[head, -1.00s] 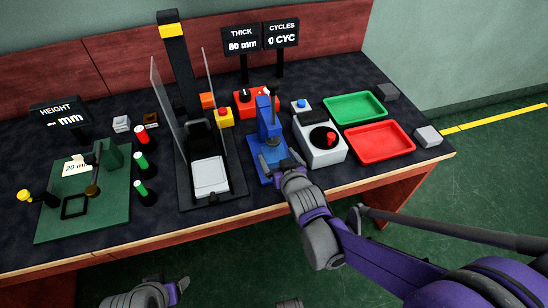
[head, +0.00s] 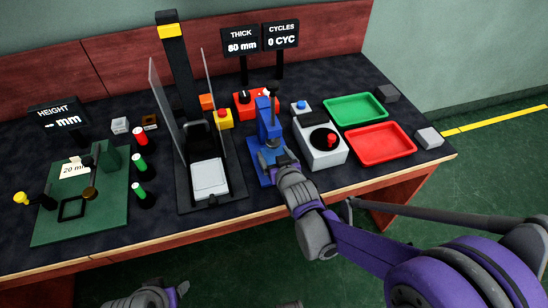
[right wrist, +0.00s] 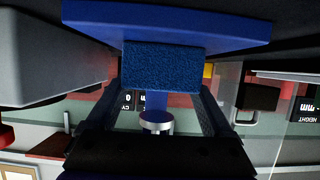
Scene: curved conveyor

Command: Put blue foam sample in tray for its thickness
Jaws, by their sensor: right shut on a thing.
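A blue foam sample (right wrist: 163,66) shows in the right wrist view between the fingers of my right gripper (right wrist: 162,92), which is shut on it. The foam is against the base plate of the blue thickness gauge (head: 268,122); I cannot tell whether it is lifted. In the head view my right gripper (head: 277,162) is at the gauge's front and hides the foam. The THICK display (head: 241,43) reads 80 mm. A green tray (head: 354,107) and a red tray (head: 381,144) stand right of the gauge. My left gripper (head: 178,292) is low at the bottom edge, clear of the table.
A tall press with clear panels (head: 210,178) stands left of the gauge. A green height fixture (head: 100,222) is at the far left. Grey blocks (head: 429,138) lie beside the trays.

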